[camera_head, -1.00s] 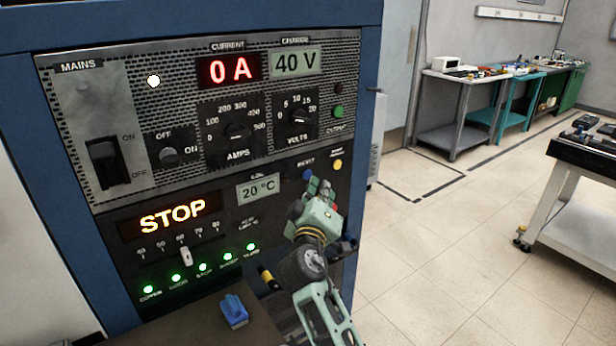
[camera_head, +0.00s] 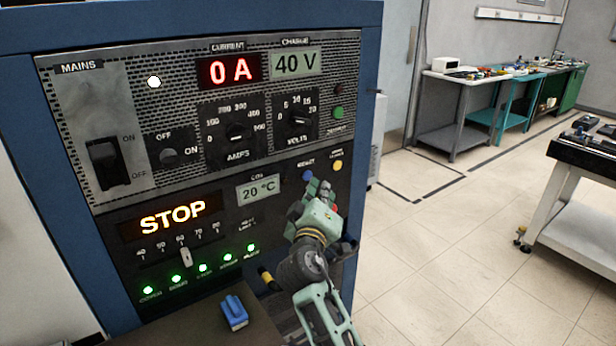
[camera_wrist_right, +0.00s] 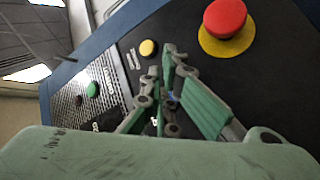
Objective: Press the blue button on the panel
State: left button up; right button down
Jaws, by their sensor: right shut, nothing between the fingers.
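The blue button (camera_head: 308,175) is on the dark lower part of the panel (camera_head: 110,215), left of a yellow button (camera_head: 338,165). My right gripper (camera_head: 312,186) is shut and empty, with its fingertips close to the blue button, just below it in the head view. I cannot tell whether they touch it. In the right wrist view the green fingers (camera_wrist_right: 160,68) are brought together in front of the panel, and the yellow button (camera_wrist_right: 148,48) shows beside them. A small bit of blue shows between the finger links there. My left gripper is not in view.
A red mushroom button on a yellow ring (camera_wrist_right: 226,20) stands out near the fingers. A blue object (camera_head: 233,312) lies on a dark surface below the panel. Workbenches (camera_head: 450,105) and a cart (camera_head: 585,150) stand to the right, with open floor between.

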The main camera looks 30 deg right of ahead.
jog(key=shift+w, duration=0.15)
jog(key=shift+w, duration=0.3)
jog(key=shift+w+b, duration=0.35)
jog(key=shift+b, duration=0.1)
dwell(0.6)
jog(key=shift+s, duration=0.8)
jog(key=shift+s+p, duration=0.1)
jog(key=shift+p, duration=0.2)
jog(key=s, duration=0.2)
jog(key=s+p, duration=0.1)
jog(key=s, duration=0.1)
jog(key=shift+s+d, duration=0.2)
jog(key=shift+s, duration=0.2)
dwell(0.4)
